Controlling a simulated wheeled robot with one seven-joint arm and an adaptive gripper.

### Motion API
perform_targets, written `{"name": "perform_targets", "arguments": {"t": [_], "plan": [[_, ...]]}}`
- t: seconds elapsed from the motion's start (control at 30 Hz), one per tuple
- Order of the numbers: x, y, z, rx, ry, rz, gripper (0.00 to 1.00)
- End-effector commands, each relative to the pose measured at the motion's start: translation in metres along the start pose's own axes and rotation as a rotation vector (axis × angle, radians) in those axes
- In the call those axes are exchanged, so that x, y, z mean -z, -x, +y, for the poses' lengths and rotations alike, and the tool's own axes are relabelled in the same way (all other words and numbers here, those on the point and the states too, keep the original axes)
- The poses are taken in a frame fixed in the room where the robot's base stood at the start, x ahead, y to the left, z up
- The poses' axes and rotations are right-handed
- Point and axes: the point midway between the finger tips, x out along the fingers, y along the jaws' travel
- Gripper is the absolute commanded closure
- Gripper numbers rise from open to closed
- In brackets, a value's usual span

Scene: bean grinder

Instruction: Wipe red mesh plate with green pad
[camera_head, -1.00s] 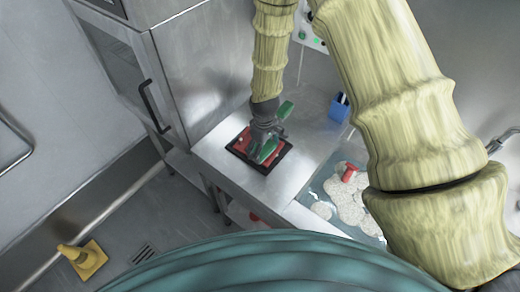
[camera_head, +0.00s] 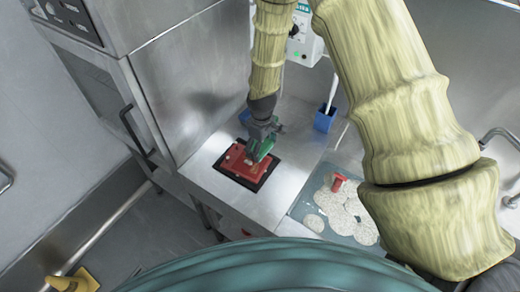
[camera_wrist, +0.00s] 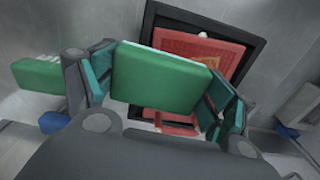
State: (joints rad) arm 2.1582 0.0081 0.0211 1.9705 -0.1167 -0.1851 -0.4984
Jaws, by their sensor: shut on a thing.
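The red mesh plate (camera_head: 237,164) lies in a black frame (camera_head: 238,181) on the steel counter. It also shows in the wrist view (camera_wrist: 200,48), partly hidden behind the pad. My gripper (camera_head: 265,136) is over the far right part of the plate, pointing down. It is shut on the green pad (camera_wrist: 160,78), which spans between its fingers in the wrist view. The pad (camera_head: 264,149) sits tilted, low at the plate; I cannot tell whether it touches the mesh. Small pale bits lie on the plate.
A blue holder (camera_head: 325,119) stands on the counter, right of the plate. A teal mat (camera_head: 301,205) with pale round pieces and a red object (camera_head: 338,182) lies at the right. A tall steel cabinet (camera_head: 190,75) rises at the left. A second green block (camera_wrist: 38,76) shows in the wrist view.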

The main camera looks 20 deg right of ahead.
Motion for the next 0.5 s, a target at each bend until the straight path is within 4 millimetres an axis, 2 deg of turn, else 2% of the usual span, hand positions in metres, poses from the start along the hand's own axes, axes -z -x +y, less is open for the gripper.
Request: {"name": "perform_targets", "arguments": {"t": [0.1, 0.5], "plan": [[0.000, 0.014, 0.000, 0.000, 0.001, 0.000, 0.42], [0.001, 0.049, 0.000, 0.000, 0.001, 0.000, 0.42]]}}
